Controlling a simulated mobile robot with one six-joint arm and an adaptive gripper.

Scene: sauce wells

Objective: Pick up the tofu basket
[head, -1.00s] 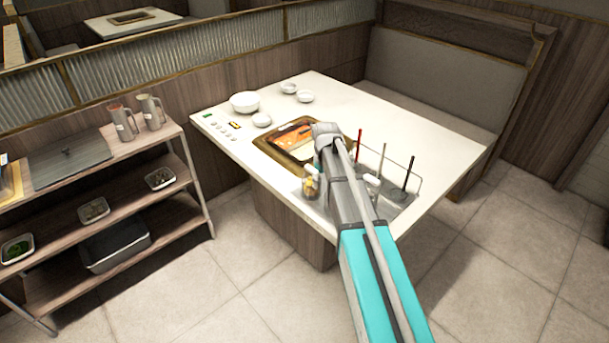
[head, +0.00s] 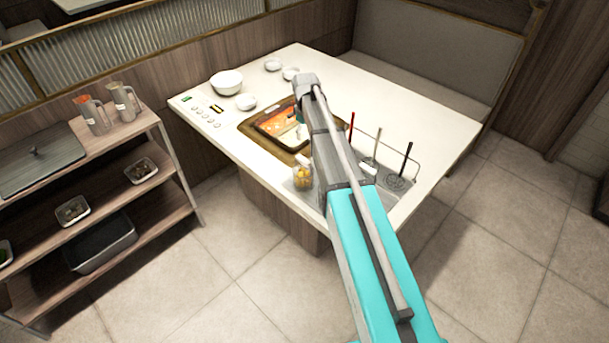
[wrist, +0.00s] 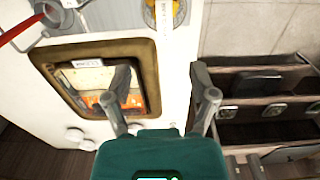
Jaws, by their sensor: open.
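A small clear basket with yellow pieces (head: 303,178), which looks like the tofu basket, stands at the front edge of the white table (head: 430,130), left of my arm. In the wrist view, a round container with yellow content (wrist: 166,12) shows at the top edge, partly cut off. My gripper (wrist: 160,72) is open and empty, its fingers spread above the table edge and the pot frame. The basket lies beyond the fingertips, apart from them. In the head view, my arm hides most of the gripper.
A brown-framed hot pot (head: 255,131) with red and pale broth is set in the table. Upright ladles (head: 403,160) stand in a wire-railed recess at right. White bowls (head: 227,82) sit at the back.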

